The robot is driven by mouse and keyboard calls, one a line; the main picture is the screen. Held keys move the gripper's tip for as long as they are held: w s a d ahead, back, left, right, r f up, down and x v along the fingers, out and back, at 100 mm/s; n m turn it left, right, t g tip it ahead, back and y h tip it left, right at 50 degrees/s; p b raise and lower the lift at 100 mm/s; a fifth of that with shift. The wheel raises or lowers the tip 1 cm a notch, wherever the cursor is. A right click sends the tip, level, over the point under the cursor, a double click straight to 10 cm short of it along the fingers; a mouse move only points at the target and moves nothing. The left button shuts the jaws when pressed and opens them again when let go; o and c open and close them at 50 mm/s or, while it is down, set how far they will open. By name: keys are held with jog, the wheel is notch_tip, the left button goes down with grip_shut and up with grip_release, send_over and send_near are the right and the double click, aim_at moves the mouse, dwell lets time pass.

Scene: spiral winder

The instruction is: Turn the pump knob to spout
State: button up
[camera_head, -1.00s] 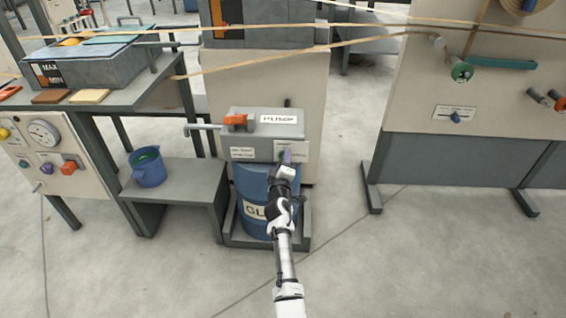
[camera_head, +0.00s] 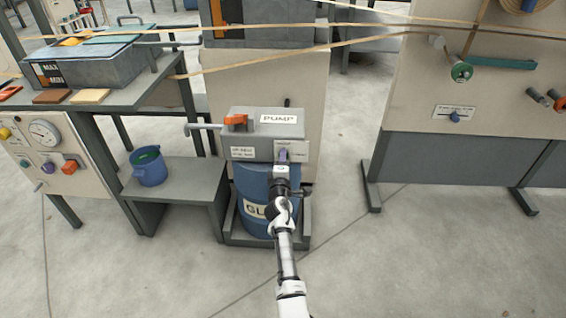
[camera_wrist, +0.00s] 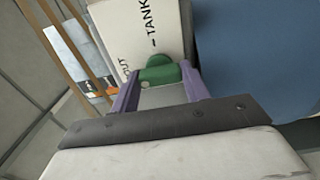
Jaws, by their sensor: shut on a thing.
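The grey pump box (camera_head: 262,150) with a white PUMP label sits on top of a blue drum (camera_head: 252,190). The green pump knob (camera_wrist: 160,72) shows in the wrist view between the two purple fingers of my gripper (camera_wrist: 160,80), which is shut on it. A white plate (camera_wrist: 140,35) behind the knob reads "TANK" and, in part, "OUT". In the head view my gripper (camera_head: 283,157) is at the right of the box's front face and hides the knob. I cannot tell exactly which mark the knob points to.
A blue bucket (camera_head: 148,166) stands on the low grey bench (camera_head: 185,185). Floor to the right of the drum is clear.

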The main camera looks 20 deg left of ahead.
jog(key=shift+r, duration=0.1)
jog(key=o, duration=1)
jog(key=shift+s, duration=0.1)
